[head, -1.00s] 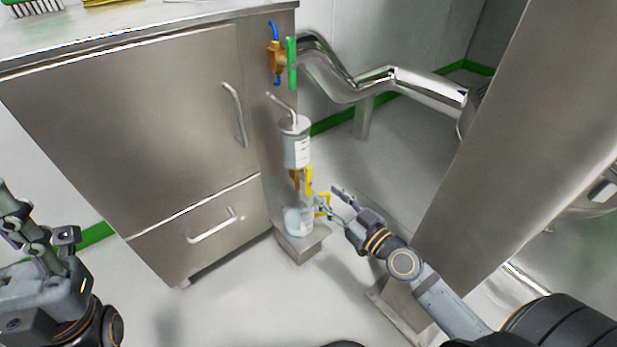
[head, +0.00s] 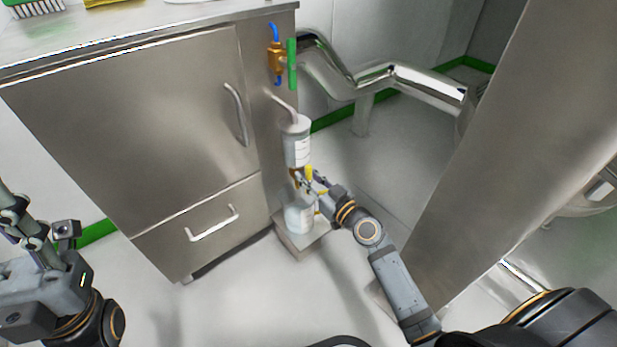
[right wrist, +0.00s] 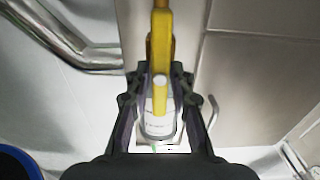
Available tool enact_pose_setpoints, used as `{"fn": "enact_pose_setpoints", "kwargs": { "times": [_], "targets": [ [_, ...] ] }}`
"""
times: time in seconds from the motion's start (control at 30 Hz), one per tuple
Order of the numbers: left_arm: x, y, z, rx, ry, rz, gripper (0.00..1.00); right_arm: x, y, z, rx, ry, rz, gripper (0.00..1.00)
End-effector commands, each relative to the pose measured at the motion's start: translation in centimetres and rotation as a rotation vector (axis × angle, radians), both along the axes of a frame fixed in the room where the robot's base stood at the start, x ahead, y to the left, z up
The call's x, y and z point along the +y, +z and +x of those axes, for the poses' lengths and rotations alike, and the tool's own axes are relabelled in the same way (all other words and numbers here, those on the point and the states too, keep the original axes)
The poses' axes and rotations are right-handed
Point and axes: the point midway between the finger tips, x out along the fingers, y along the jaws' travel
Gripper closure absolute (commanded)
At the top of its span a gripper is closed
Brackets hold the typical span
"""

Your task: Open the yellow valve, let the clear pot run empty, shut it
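The clear pot (head: 297,148), with a white label, is mounted on the cabinet's side. The yellow valve's handle (head: 309,172) shows just below it, roughly upright, on a brass body partly hidden by my right gripper (head: 311,186). In the right wrist view the yellow handle (right wrist: 160,45) stands between the two fingers of my right gripper (right wrist: 161,72), with narrow gaps beside it; the fingers look open. A clear labelled vessel (head: 298,217) stands below the valve. The pot's liquid level cannot be made out. My left gripper (head: 18,222) is at the far left, its opening unclear.
A green-handled valve (head: 292,64) with blue ends sits above the pot. The steel cabinet (head: 150,130) stands left, with a drawer handle (head: 213,224). A thick steel pipe (head: 405,80) runs behind, and a large steel column (head: 505,130) stands right. The floor in front is clear.

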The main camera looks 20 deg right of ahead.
Motion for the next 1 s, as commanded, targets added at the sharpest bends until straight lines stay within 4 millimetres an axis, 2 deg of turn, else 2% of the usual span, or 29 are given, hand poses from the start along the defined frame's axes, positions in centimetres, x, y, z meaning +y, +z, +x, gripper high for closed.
{"fn": "enact_pose_setpoints", "kwargs": {
  "times": [0.03, 0.1, 0.13, 0.57, 1.0],
  "targets": [
    [0.0, 0.0, 0.0, 0.0, 0.0, 0.0, 0.6, 0.0, 0.0, -0.01, 0.0, 0.0, 0.0, 0.89],
    [0.0, 0.0, 0.0, 0.0, 0.0, 0.0, 0.6, 0.0, 0.0, -0.01, 0.0, 0.0, 0.0, 0.98],
    [0.0, 0.0, 0.0, 0.0, 0.0, 0.0, 0.6, -0.01, 0.0, -0.02, 0.0, 0.0, 0.0, 1.0],
    [-0.01, -0.13, 0.02, 0.001, 0.0, 0.001, 0.6, -0.09, -0.04, 0.0, 0.022, 0.0, 0.059, 1.0],
    [-0.06, -0.45, 0.05, 0.002, 0.002, 0.003, 0.6, -0.44, -0.12, 0.14, 0.144, 0.0, 0.397, 1.0]
  ]
}}
